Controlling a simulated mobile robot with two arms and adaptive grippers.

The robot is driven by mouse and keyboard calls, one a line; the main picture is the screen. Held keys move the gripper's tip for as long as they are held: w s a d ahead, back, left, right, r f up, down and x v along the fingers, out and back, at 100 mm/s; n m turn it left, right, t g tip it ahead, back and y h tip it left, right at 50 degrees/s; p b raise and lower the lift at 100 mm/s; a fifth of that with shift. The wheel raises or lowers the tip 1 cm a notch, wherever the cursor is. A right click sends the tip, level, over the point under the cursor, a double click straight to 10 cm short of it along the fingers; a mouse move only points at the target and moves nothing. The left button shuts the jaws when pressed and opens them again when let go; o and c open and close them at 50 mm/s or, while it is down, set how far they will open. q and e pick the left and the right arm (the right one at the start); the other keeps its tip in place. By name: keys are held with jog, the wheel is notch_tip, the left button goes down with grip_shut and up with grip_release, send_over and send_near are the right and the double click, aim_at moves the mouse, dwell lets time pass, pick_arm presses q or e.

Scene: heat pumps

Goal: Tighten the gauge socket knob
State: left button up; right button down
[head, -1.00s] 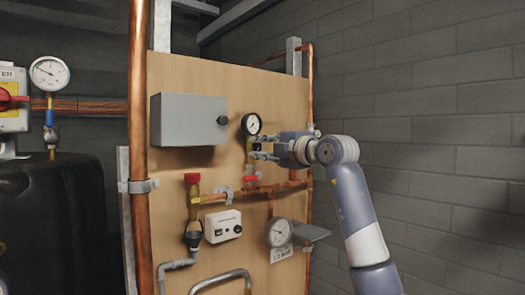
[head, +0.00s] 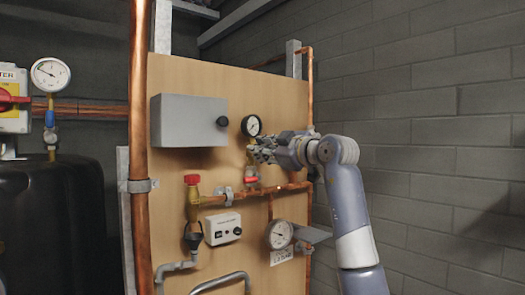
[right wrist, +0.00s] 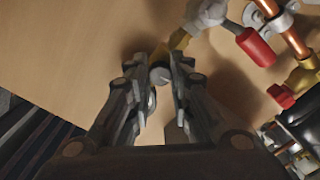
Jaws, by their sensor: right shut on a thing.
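The small round gauge (head: 251,125) with a black rim sits on the wooden board, above a brass fitting. My right gripper (head: 258,152) is at that fitting, just below the gauge, and covers most of it. In the right wrist view my fingers (right wrist: 160,80) are shut on a small grey knob (right wrist: 158,74), the gauge socket knob. The brass fitting (right wrist: 179,41) shows just beyond the fingertips. The gauge face is out of the right wrist view. My left gripper is not in view.
A red valve handle (head: 251,179) is just below my right gripper, over a horizontal copper pipe (head: 267,189). A grey box (head: 188,120) is mounted to the left. A larger dial gauge (head: 279,234) is lower on the board. The brick wall (head: 430,110) side is clear.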

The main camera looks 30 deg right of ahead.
jog(key=shift+f+m, duration=0.1)
jog(key=shift+m, duration=0.5)
jog(key=c, duration=1.4)
grip_release()
jog(key=s, duration=0.8)
jog(key=s+d, duration=0.1)
jog(key=s, duration=0.3)
